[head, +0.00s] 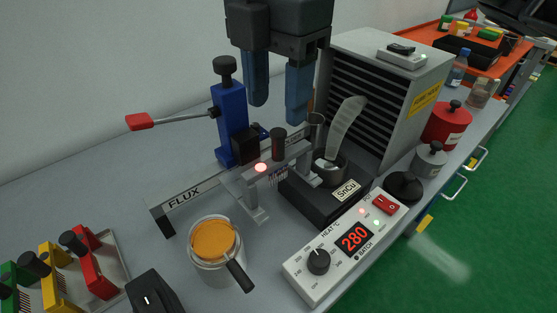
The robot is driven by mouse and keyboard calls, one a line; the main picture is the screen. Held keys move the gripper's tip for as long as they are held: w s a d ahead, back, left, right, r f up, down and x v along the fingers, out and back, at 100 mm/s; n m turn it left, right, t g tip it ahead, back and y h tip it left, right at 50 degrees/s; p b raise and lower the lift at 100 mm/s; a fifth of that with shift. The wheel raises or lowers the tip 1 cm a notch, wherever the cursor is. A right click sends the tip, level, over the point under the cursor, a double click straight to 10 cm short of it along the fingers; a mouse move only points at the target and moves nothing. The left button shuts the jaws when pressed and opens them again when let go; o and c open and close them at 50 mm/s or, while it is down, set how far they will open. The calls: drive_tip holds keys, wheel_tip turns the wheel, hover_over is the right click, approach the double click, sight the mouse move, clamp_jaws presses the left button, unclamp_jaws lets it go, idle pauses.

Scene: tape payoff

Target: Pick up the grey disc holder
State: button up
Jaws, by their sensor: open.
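A grey cylinder with a black knob on top (429,161) stands upright near the right edge of the bench. It best fits the grey disc holder. A red cylinder with a similar knob (447,125) stands behind it, and a low black knobbed piece (404,188) stands in front of it. My gripper (277,109) hangs at the upper middle with its two blue fingers apart and nothing between them. It is well to the left of the grey cylinder, above the blue post and flux rail.
The grey louvred box (384,85) stands left of the cylinders. A blue post with a red-tipped lever (231,125), the SnCu pot block (325,199) and the 280 control box (344,249) fill the middle. An orange-topped can (216,250) is in front. The green floor lies right.

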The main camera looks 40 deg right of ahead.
sight(279, 132)
drive_tip(key=shift+s+f, duration=0.15)
drive_tip(key=shift+f, duration=3.65)
clamp_jaws()
